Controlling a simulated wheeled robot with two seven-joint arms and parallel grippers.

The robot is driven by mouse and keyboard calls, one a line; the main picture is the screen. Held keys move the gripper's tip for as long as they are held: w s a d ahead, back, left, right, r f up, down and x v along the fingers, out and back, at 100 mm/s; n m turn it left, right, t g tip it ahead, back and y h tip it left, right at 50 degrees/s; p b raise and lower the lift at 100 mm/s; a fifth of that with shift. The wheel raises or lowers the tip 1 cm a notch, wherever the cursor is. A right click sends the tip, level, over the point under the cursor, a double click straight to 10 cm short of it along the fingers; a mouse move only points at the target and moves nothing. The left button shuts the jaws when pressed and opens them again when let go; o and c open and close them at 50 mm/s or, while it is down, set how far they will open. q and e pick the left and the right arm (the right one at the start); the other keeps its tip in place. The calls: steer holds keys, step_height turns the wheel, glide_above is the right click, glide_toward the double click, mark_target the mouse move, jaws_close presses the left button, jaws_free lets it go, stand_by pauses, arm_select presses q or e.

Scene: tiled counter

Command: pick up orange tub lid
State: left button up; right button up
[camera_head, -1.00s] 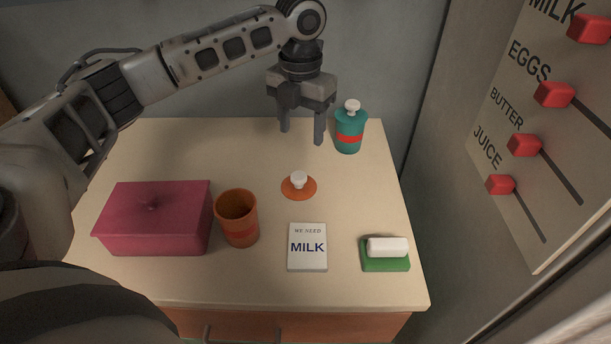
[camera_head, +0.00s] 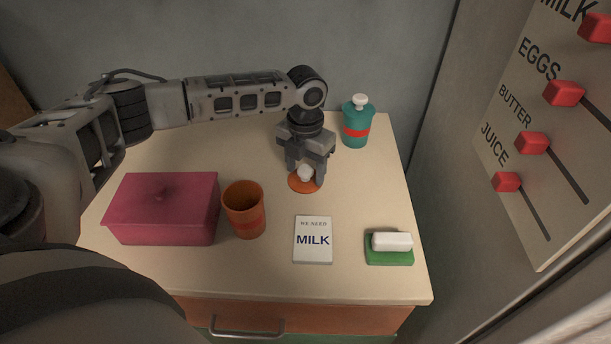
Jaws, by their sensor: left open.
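The orange tub lid (camera_head: 297,186) lies flat on the counter, with a white knob (camera_head: 305,173) on top. My left gripper (camera_head: 305,178) is directly over it, pointing down, with its open fingers on either side of the knob. Whether the fingers touch the knob cannot be told. The gripper hides the back part of the lid. The open orange tub (camera_head: 244,211) stands upright to the left and in front of the lid. My right gripper is not in view.
A pink lidded box (camera_head: 162,210) stands at the left. A teal lidded tub (camera_head: 357,122) is behind right of the gripper. A MILK card (camera_head: 313,241) and a green holder with a white block (camera_head: 390,257) lie in front. A board with red sliders (camera_head: 540,120) is at the right.

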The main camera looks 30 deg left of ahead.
arm_select(q)
steer(key=shift+c, duration=0.4)
steer(key=c, duration=1)
steer(key=shift+o, duration=0.2)
steer(key=shift+r, duration=0.1)
